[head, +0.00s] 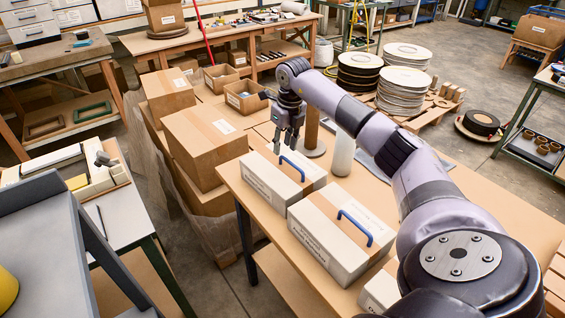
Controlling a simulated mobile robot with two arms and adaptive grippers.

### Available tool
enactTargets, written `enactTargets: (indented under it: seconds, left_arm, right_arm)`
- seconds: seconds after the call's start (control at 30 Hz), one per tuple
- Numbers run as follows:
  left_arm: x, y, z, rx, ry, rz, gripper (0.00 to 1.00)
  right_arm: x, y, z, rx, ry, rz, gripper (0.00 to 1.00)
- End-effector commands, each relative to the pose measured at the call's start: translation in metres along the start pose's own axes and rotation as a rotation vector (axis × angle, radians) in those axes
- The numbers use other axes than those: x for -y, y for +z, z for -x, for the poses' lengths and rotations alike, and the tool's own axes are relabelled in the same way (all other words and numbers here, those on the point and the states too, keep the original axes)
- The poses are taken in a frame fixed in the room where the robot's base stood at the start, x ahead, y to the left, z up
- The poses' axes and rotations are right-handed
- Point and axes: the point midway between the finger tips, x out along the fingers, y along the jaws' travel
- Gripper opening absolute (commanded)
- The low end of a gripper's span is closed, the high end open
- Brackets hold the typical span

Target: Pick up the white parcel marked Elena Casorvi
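Two white parcels with blue handles stand on the wooden table (465,185). The far parcel (266,186) has a blue handle (291,168) on top. The nearer parcel (325,245) is larger and has a blue handle (355,228). A third white box (376,294) is mostly hidden by my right arm. Print shows on the parcels' sides, but I cannot read the names surely. My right gripper (287,147) points down just above the far parcel, near its handle. Its fingers look apart with nothing between them. My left gripper is not in view.
A white cylinder (342,154) and a brown post (312,130) stand right of my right gripper. Brown cartons (205,145) crowd the left side. Stacks of round discs (403,90) stand behind. A grey-topped bench (115,215) is at the left.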

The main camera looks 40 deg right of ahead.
Motion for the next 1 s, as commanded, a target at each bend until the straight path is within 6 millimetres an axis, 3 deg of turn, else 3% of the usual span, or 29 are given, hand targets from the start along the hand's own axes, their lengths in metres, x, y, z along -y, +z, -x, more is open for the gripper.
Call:
enactTargets:
  seconds: [0.1,0.2,0.5,0.77,1.0]
  left_arm:
    - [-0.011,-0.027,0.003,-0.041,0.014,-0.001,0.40]
    - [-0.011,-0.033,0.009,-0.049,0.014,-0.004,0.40]
    - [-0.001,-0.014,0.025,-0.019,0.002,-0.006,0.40]
    - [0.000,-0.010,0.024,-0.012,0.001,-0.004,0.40]
    - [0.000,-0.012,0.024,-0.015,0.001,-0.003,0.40]
  right_arm:
    - [0.000,0.000,-0.006,0.001,0.001,0.001,0.32]
    - [0.001,0.000,-0.014,-0.002,0.000,-0.001,0.32]
    - [0.003,0.002,-0.054,0.000,0.001,0.000,0.32]
    - [0.003,0.002,-0.059,0.002,-0.001,0.001,0.32]
    - [0.003,0.002,-0.058,0.002,-0.001,0.000,0.17]
